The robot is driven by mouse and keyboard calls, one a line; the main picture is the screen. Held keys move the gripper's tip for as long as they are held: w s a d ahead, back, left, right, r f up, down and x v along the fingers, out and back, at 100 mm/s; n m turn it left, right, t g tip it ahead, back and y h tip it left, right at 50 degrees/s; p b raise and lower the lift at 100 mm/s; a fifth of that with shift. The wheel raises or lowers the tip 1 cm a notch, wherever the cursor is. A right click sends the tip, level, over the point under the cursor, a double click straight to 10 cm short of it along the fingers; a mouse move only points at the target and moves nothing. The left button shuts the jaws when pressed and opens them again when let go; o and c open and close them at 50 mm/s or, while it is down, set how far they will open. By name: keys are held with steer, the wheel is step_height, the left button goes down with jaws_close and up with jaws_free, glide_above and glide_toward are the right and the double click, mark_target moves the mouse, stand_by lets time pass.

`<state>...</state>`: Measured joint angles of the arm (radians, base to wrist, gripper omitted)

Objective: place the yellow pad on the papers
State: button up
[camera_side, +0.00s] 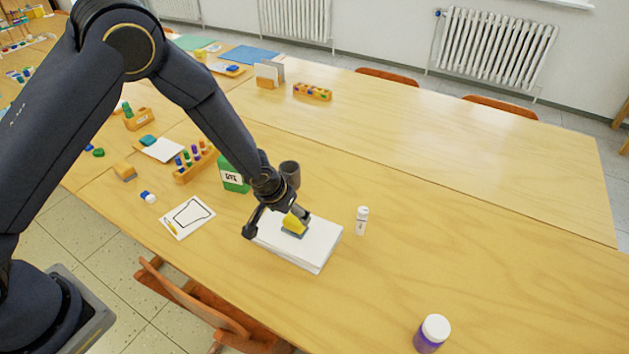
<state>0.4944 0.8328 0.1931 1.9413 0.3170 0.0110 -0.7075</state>
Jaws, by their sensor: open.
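The yellow pad (293,223) is a small yellow block with a grey underside. It appears to rest on the stack of white papers (316,249), near the stack's upper middle. My gripper (270,233) is open above the left part of the papers, with one finger to the left of the pad and the other close to the pad. I cannot tell whether a finger touches the pad. My wrist hides the back left corner of the papers.
A dark cup (290,173) and a green box (233,176) stand just behind my gripper. A white bottle (361,220) stands right of the papers. A purple jar (432,334) is at the front. A drawing card (187,217) lies left. The table's right side is clear.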

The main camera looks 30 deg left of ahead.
steer(key=s+a+r, duration=0.3)
steer(key=r, duration=0.4)
steer(key=s+a+r, duration=0.2)
steer(key=r, duration=0.5)
steer(key=s+a+r, duration=0.3)
steer(key=r, duration=0.5)
steer(key=s+a+r, duration=0.2)
steer(key=s+r, duration=0.2)
steer(key=s, duration=0.4)
steer(key=s+a+r+t, duration=0.1)
steer(key=s+a+r, duration=0.2)
steer(key=s, duration=0.6)
steer(key=shift+r, duration=0.75)
